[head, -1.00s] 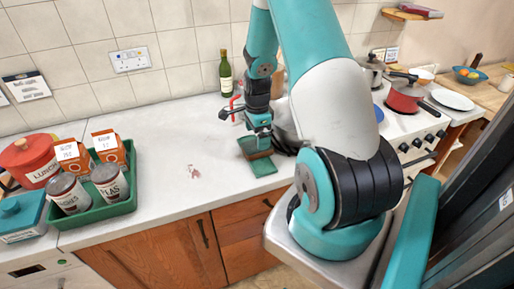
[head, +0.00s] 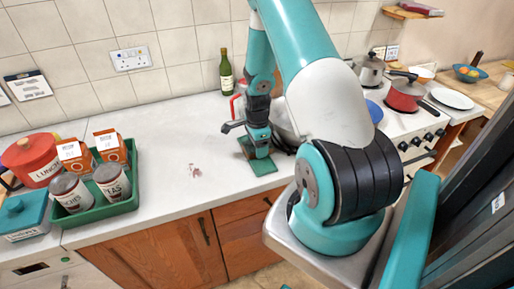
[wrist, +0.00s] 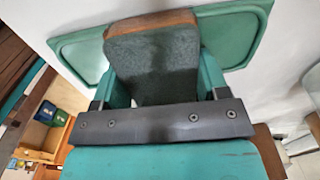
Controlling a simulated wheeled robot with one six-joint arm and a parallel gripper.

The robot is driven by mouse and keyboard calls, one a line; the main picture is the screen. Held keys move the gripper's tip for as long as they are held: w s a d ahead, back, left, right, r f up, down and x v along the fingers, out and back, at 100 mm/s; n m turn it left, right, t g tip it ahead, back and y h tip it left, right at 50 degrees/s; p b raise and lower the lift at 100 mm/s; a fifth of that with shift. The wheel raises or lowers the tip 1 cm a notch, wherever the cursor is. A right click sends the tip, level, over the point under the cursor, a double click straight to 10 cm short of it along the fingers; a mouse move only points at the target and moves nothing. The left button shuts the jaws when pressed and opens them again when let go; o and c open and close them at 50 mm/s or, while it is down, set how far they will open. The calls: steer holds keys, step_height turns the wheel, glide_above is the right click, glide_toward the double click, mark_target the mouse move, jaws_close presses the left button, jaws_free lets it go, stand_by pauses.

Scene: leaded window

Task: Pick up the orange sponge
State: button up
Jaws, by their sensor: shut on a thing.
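The sponge (wrist: 152,62) shows in the wrist view as a block with a dark grey-green face and an orange-brown edge along its far side. My gripper (wrist: 163,80) has one teal finger on each side of it and is shut on it. The green tray (wrist: 238,30) lies behind and beneath the sponge in this view; whether the sponge touches it I cannot tell. In the head view my gripper (head: 258,150) is low over the green tray (head: 264,168), and the sponge is hidden behind it.
A green crate (head: 105,213) with cans and cartons stands at the left, beside a red pot (head: 30,160). A green bottle (head: 226,72) stands behind. The red saucepan (head: 404,95) is on the stove at right. The counter left of my gripper is mostly clear, with a reddish stain.

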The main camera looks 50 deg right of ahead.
steer(key=shift+r+b, duration=0.5)
steer(key=shift+r, duration=0.2)
step_height(320, 180, up, 2)
steer(key=shift+r+b, duration=0.1)
steer(key=shift+b, duration=0.5)
steer(key=s+a+b, duration=0.1)
steer(key=s+a, duration=0.1)
steer(key=s, duration=0.1)
steer(key=s+a+b, duration=0.2)
steer(key=s, duration=0.2)
steer(key=s+a+b, duration=0.1)
steer(key=s+a, duration=0.1)
steer(key=s, duration=0.1)
steer(key=shift+s+a+f, duration=0.2)
steer(key=shift+s+a, duration=0.05)
steer(key=shift+s, duration=0.05)
steer(key=shift+s+a+r+p, duration=0.2)
steer(key=shift+s+r+p, duration=0.15)
steer(key=shift+r+p, duration=0.25)
steer(key=p, duration=0.2)
steer(key=shift+f+p, duration=0.1)
steer(key=shift+p, duration=0.3)
steer(key=s+p, duration=0.1)
steer(key=p, duration=0.1)
steer(key=s+a+p, duration=0.1)
steer(key=p, duration=0.2)
steer(key=s+a+p, duration=0.1)
steer(key=s+p, duration=0.1)
steer(key=shift+a+f+p, duration=0.25)
steer(key=shift+f+p, duration=0.1)
